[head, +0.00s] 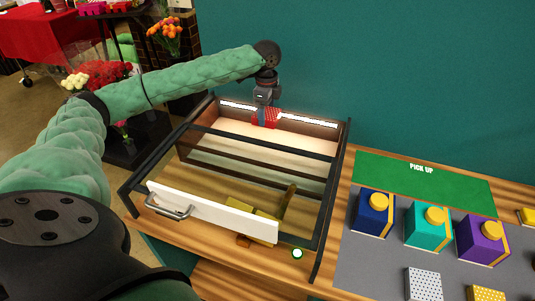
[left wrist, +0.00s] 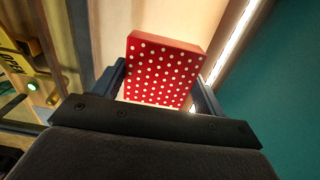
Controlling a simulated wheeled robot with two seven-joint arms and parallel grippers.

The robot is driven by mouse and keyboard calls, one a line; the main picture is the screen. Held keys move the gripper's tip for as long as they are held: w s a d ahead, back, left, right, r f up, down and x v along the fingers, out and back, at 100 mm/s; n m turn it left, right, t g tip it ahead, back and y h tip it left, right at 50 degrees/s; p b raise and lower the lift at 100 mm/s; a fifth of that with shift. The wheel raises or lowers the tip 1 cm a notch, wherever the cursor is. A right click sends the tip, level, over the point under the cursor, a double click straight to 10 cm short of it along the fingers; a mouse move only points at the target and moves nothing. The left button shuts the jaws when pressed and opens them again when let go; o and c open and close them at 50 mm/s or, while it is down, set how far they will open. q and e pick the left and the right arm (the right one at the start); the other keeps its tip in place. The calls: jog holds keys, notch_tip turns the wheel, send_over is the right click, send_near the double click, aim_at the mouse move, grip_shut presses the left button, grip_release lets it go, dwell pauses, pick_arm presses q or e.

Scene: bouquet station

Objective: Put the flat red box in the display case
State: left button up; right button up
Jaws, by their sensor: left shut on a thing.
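The flat red box (head: 266,118) with white dots is held by my left gripper (head: 265,105) at the back of the display case (head: 337,165). In the left wrist view the red box (left wrist: 162,70) sits between the two fingers of my left gripper (left wrist: 160,90), which is shut on it. The box is near the lit back wall of the case; I cannot tell whether it touches the case floor. The case has a dark frame, a glass top and a white front panel (head: 212,212) with a metal handle. My right gripper is not in view.
A green "PICK UP" mat (head: 425,185) lies right of the case. On a grey mat (head: 375,270) stand blue (head: 372,215), teal (head: 427,227) and purple (head: 482,240) boxes and dotted boxes (head: 423,284). A round green-lit button (head: 297,253) is by the case front. Flowers stand at left.

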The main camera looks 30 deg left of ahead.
aim_at(266, 138)
pick_arm(q)
jog(key=shift+f, duration=0.85)
jog(key=shift+s+f, duration=0.15)
jog(key=shift+f, duration=0.2)
notch_tip(266, 138, down, 4)
jog(key=shift+f+p, duration=0.2)
jog(key=shift+p, duration=0.75)
jog(key=shift+f+p, duration=0.85)
jog(key=shift+f, duration=1.5)
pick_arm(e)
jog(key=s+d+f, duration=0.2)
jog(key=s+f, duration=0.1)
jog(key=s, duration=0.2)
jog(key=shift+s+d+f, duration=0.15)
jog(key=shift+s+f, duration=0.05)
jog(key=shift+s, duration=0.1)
pick_arm(q)
jog(key=shift+f, duration=0.1)
jog(key=o, duration=1)
jog(key=shift+o, duration=0.2)
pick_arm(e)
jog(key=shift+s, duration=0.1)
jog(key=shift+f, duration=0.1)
